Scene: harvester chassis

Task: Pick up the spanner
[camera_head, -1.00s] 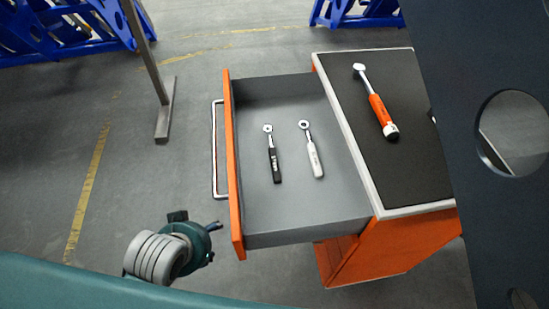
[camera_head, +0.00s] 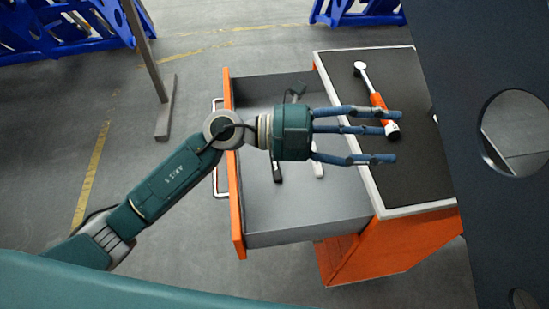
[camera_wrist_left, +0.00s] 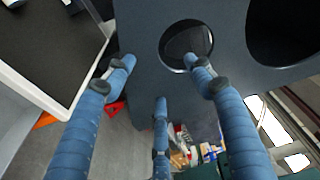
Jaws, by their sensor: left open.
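A spanner-like tool with an orange handle (camera_head: 379,102) and a metal head lies on the dark top of the orange cabinet (camera_head: 345,262). Two smaller tools lie in its open drawer (camera_head: 300,215), one black-handled (camera_head: 277,172) and one white-handled (camera_head: 318,168). My arm and hand hide most of both. My left gripper (camera_head: 388,136) is open and empty, spread above the drawer and cabinet top, its fingers pointing right. Its fingertips appear beside the orange handle's lower end; the height gap is unclear. The left wrist view shows the open fingers (camera_wrist_left: 160,75) with nothing between them.
A large dark plate with round holes (camera_head: 455,120) stands at the right; it fills the upper wrist view (camera_wrist_left: 140,25) ahead of my fingers. A metal post (camera_head: 163,110) stands left of the drawer. Blue frames (camera_head: 60,30) are at the back. Grey floor lies free at left.

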